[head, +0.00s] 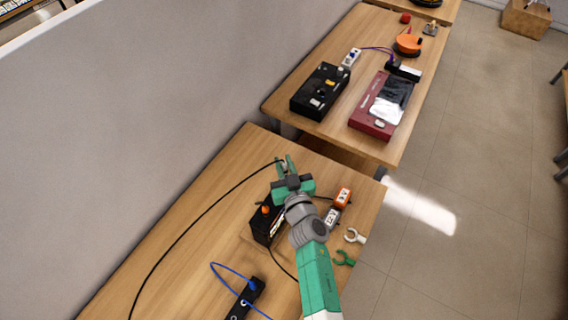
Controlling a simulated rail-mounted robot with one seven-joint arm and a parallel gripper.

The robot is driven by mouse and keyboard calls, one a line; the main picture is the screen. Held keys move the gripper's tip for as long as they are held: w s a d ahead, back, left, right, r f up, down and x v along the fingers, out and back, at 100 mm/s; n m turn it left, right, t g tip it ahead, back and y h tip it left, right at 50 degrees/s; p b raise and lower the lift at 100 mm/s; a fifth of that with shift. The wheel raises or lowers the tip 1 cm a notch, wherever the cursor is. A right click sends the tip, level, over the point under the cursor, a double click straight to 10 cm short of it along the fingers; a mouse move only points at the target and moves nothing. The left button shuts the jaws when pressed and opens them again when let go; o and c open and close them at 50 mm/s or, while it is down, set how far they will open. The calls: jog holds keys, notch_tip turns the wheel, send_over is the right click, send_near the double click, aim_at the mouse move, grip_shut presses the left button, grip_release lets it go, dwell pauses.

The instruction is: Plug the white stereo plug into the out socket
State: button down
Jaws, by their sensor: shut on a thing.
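My gripper (285,163) is at the far part of the near table, with its two green fingers pointing away from me. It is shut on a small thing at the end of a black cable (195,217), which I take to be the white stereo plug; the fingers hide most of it. A black box (259,226) with an orange knob stands just in front of and left of my arm. Its right part is hidden by the arm. I cannot make out the out socket or any socket labels.
A wall runs along the left. The far table (285,100) bears several devices.

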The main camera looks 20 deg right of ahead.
jog(key=shift+f+b, duration=1.6)
jog(key=shift+f, duration=0.55)
jog(key=shift+f+b, duration=1.5)
jog(key=shift+f, duration=0.65)
jog(key=c, duration=1.3)
grip_release()
jog(key=shift+r, duration=0.1)
jog(key=shift+o, duration=0.2)
jog(key=shift+s, duration=0.1)
jog(key=s+p, duration=0.4)
jog(key=s, duration=0.3)
jog(key=shift+s+a, duration=0.3)
jog(key=shift+a, duration=0.15)
